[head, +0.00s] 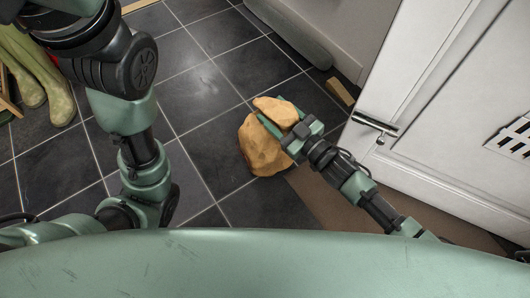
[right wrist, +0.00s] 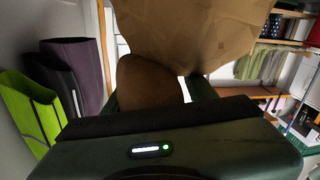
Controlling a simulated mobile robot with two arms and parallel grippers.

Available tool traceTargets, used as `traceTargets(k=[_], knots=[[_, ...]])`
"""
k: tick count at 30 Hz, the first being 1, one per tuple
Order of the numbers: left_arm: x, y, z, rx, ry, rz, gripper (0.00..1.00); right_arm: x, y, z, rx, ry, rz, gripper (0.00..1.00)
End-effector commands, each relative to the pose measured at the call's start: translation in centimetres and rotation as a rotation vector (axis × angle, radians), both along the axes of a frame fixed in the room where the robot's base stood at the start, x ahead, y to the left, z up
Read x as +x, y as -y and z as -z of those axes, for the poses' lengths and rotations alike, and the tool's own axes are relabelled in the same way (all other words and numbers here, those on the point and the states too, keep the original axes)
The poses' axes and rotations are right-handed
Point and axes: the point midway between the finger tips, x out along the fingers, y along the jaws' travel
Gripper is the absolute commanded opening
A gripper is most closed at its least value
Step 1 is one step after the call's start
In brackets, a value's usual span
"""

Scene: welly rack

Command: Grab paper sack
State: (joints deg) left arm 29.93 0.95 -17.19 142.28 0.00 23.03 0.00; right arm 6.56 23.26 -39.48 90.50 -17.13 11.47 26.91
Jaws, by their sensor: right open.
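The paper sack (head: 262,150) is tan and crumpled and stands on the dark tiled floor in the middle of the head view. My right gripper (head: 277,131) is open at the sack's upper part, with tan paper showing on both sides of its fingers. In the right wrist view the sack (right wrist: 190,30) fills the top middle, close in front of the gripper. A darker brown rounded part (right wrist: 150,82) shows near the fingers; I cannot tell how firmly they touch it. My left arm crosses the left side of the head view, and its gripper is out of view.
Green wellies (head: 40,75) stand at the far left. A white door (head: 440,110) with a metal handle (head: 375,124) is close on the right. A brown mat (head: 325,205) lies before it. A small wooden block (head: 340,92) lies by the wall. Tiles left of the sack are clear.

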Motion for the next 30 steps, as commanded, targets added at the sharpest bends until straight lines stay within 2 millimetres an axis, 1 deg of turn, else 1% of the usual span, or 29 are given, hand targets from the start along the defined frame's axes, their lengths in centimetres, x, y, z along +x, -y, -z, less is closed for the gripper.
traceTargets(k=[3,9,11,12,14,15,30], knots=[[-0.39,0.02,-0.04,0.0,0.013,0.0,0.36,0.48,-0.38,0.06,-0.001,-0.001,0.001,0.56],[-0.36,0.03,-0.16,0.0,0.012,-0.001,0.36,0.47,-0.39,-0.02,-0.001,-0.001,0.001,0.56],[-0.36,0.03,-0.16,0.0,0.012,-0.001,0.36,0.46,-0.39,-0.02,-0.001,-0.001,0.001,0.4],[-0.36,0.03,-0.16,0.0,0.012,-0.001,0.36,0.45,-0.38,-0.02,-0.001,-0.001,0.001,0.29],[-0.36,0.04,-0.15,0.001,0.012,0.0,0.36,0.45,-0.39,-0.01,-0.001,-0.001,0.001,0.12],[-0.36,0.04,-0.15,0.001,0.012,0.0,0.36,0.45,-0.39,-0.01,-0.001,-0.001,0.001,0.01],[-0.37,0.04,-0.14,0.001,0.012,0.0,0.36,0.42,-0.37,0.02,-0.001,-0.001,0.001,0.0]])
